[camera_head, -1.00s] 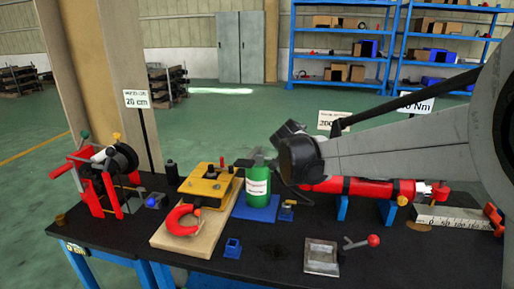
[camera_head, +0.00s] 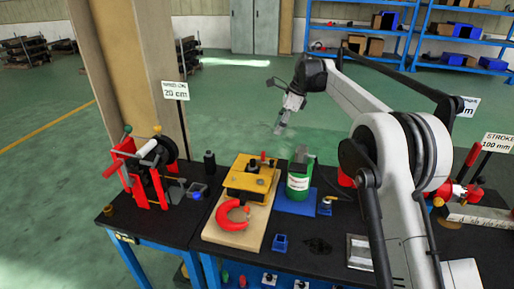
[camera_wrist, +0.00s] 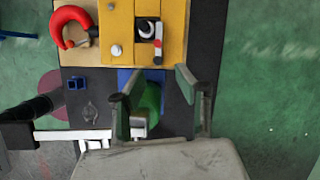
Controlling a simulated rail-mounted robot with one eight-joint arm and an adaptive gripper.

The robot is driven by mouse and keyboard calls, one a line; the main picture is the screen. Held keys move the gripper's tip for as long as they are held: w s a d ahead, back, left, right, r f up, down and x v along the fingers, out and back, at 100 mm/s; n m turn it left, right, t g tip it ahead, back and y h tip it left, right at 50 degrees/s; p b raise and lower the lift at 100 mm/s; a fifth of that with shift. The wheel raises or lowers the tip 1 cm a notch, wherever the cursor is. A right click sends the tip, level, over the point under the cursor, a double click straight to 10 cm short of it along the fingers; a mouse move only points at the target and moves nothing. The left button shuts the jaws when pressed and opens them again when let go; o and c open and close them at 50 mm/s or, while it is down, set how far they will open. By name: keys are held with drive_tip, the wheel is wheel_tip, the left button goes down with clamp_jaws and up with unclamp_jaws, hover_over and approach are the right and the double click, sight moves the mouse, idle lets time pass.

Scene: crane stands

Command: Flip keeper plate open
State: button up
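A yellow fixture (camera_head: 248,178) sits on a light wooden board (camera_head: 222,232), with a red horseshoe-shaped piece (camera_head: 230,217) in front of it. A small red-topped part and dark knobs stand on the yellow top. I cannot tell which part is the keeper plate. My gripper (camera_wrist: 158,80) is open and empty, above the green bottle and apart from the fixture. In the head view my gripper (camera_head: 281,128) hangs high behind the table, pointing down.
A green bottle (camera_head: 299,182) stands right of the fixture on a blue base. A red stand with a black reel (camera_head: 152,172) is at the left. My arm covers the right side.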

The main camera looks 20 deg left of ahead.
sight(264, 152)
drive_tip(key=x, duration=1.3)
drive_tip(key=shift+s+a+f+p, duration=0.15)
drive_tip(key=shift+s+a+p, duration=0.15)
drive_tip(key=shift+s+a, duration=0.1)
drive_tip(key=shift+c, duration=0.5)
clamp_jaws()
